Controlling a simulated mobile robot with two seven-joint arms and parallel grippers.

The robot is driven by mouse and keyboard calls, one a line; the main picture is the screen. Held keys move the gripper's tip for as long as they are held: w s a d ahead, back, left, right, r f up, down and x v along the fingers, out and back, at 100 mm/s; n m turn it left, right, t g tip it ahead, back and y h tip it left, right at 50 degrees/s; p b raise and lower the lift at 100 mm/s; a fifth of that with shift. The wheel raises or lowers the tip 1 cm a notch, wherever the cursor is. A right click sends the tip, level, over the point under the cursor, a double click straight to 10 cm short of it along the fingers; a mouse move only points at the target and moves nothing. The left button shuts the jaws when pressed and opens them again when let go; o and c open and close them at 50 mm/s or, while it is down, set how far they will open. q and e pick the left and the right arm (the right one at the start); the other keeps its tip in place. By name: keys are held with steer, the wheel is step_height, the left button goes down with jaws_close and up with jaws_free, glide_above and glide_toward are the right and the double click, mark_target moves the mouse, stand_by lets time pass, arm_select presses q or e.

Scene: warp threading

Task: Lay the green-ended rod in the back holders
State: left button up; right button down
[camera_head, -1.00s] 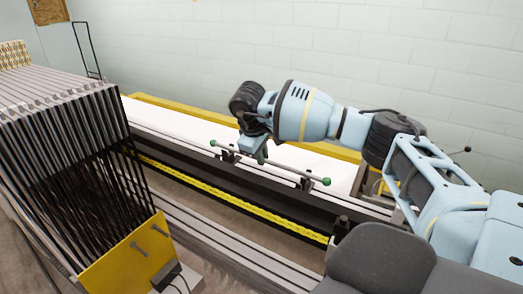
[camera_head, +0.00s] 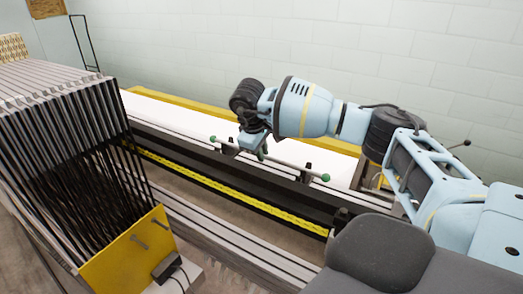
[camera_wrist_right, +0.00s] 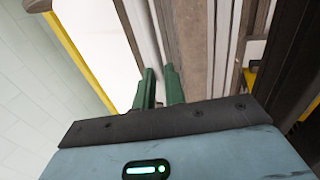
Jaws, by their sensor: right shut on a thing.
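The thin grey rod has green ball ends, the left one (camera_head: 212,139) and the right one (camera_head: 325,178) in the head view. My right gripper (camera_head: 262,153) points down and is shut on the rod between its ends. The dark back holders, one on the left (camera_head: 229,149) and one on the right (camera_head: 306,172), stand on the black rail close under the rod. I cannot tell whether the rod rests in them or is just above. In the right wrist view the green fingertips (camera_wrist_right: 160,76) are close together; the rod is not clearly made out. My left gripper is out of view.
A yellow chain-like strip (camera_head: 215,184) runs along the front of the black rail. A white sheet (camera_head: 185,121) and a yellow beam (camera_head: 170,104) lie behind it. A stack of dark frames with a yellow end plate (camera_head: 125,250) stands at left.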

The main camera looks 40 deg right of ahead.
steer(key=shift+f, duration=0.2)
steer(key=c, duration=1.4)
jaws_free()
steer(key=shift+v, duration=3.95)
